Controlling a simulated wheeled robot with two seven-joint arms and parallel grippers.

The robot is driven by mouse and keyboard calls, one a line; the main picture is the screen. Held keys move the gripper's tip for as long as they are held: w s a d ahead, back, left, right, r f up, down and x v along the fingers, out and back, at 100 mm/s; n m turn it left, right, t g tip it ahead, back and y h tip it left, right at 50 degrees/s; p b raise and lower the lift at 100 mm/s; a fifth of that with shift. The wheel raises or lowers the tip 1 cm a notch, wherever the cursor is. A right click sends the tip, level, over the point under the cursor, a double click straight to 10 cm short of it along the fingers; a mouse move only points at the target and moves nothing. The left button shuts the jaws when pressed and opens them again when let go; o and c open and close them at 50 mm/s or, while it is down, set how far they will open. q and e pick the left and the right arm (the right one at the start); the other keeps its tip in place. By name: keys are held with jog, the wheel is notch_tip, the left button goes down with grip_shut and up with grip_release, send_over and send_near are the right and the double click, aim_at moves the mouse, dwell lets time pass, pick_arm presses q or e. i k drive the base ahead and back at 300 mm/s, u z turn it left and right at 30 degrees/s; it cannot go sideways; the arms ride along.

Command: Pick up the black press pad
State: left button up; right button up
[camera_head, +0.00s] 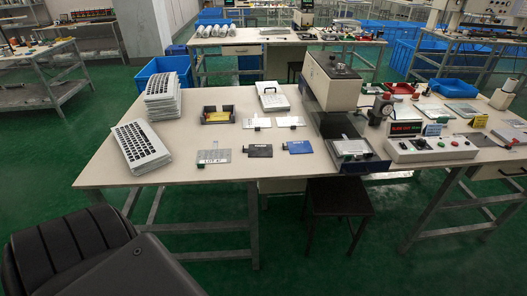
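The black press pad (258,151) lies flat near the front edge of the white worktable (200,172), around the middle of the row of pads. A silver plate (213,157) with a small tab lies to its left. A blue pad (298,147) lies to its right. Neither of my grippers shows in the head view.
Keypad film stacks (141,146) stand at the table's left. A black holder (217,115) and two light plates (290,121) lie behind the pads. A press machine (333,85) and control box (431,148) stand at right. A stool (338,197) sits in front.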

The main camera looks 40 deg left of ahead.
aim_at(255, 150)
jog(key=u, duration=1.3)
